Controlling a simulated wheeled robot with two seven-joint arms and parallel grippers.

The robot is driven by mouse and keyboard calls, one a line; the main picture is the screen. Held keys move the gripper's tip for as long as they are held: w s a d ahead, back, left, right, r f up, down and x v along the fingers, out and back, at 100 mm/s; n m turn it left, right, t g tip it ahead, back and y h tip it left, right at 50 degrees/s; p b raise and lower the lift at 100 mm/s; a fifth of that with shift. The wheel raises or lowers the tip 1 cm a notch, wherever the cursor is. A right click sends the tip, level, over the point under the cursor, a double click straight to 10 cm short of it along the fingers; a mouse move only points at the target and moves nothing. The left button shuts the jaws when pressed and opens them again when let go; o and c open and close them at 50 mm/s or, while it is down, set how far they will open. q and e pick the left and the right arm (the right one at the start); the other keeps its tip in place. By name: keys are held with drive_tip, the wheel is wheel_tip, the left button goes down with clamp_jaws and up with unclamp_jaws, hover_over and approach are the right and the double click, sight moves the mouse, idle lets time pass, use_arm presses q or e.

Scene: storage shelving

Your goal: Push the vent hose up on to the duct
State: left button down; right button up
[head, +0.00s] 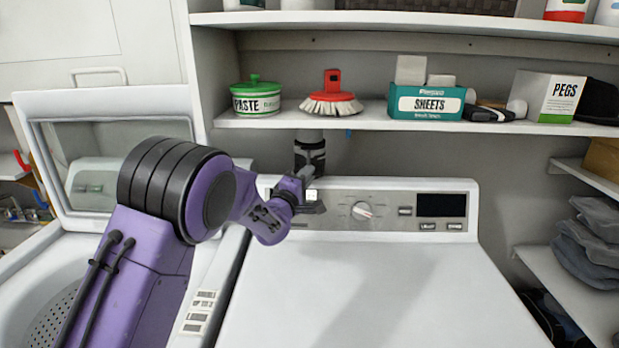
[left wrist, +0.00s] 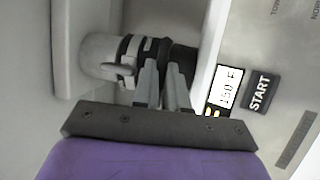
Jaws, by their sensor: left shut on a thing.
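The duct (head: 309,136) is a short grey pipe coming down under the shelf behind the dryer. It also shows in the left wrist view (left wrist: 97,53), at the left. The black vent hose (head: 312,160) is just below it, with a light band or clamp (left wrist: 131,52) where the two meet. The wrist view shows the hose's dark ribbed part (left wrist: 184,57). Both appear in line and touching; how far they overlap I cannot tell. My left gripper (head: 309,178) is shut on the hose, its fingers (left wrist: 161,68) close together against it. My right gripper is not in view.
The dryer (head: 390,285) stands in front, its control panel (head: 440,207) close to my gripper. An open washer (head: 45,275) is at left. The shelf (head: 370,117) above holds a paste tub (head: 256,101), red brush (head: 332,98), sheets box (head: 428,103) and pegs box (head: 550,97).

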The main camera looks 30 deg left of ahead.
use_arm(q)
drive_tip(key=shift+r, duration=0.1)
wheel_tip(320, 180, up, 3)
drive_tip(key=shift+f+p, duration=0.15)
drive_tip(key=shift+p, duration=0.8)
drive_tip(key=c, duration=1.5)
unclamp_jaws()
drive_tip(key=shift+o, duration=0.3)
drive_tip(key=shift+f, duration=0.1)
drive_tip(key=s+f+b, duration=0.1)
drive_tip(key=s+b, duration=0.2)
drive_tip(key=s, duration=0.7)
drive_tip(key=shift+d+f+b, duration=0.3)
drive_tip(key=shift+f+b, duration=0.05)
drive_tip(key=shift+b, duration=0.05)
drive_tip(key=shift+s, duration=0.15)
